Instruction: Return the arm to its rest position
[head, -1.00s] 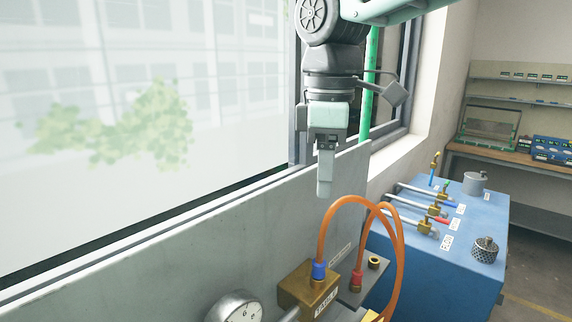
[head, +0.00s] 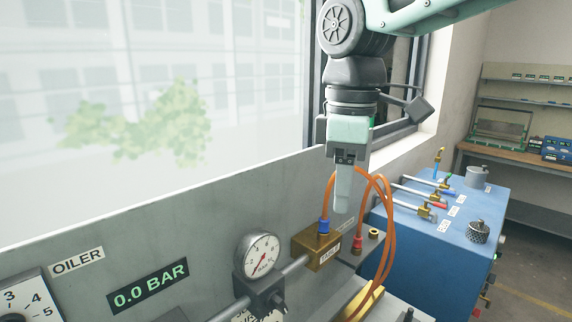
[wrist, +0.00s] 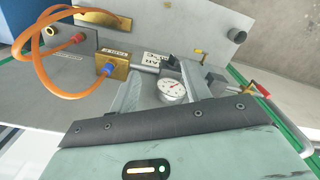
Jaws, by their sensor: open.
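My gripper (head: 343,208) hangs from my arm in the head view, pointing down in front of the grey panel. Seen side-on there, its fingers overlap. In the wrist view its two grey fingers stand apart (wrist: 160,85), with nothing held between them. The orange hose (head: 391,225) arches behind and beside the fingertips in the head view. Its blue-collared end sits at the brass block (head: 318,248); the red fitting (head: 358,240) is to the right. I cannot tell how near the fingers are to the hose.
A round pressure gauge (head: 261,256) and a "0.0 BAR" display (head: 149,287) are on the grey panel (head: 200,215). A blue cabinet (head: 445,255) with valves stands to the right. A window is behind the panel. Open floor (head: 535,290) shows at the far right.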

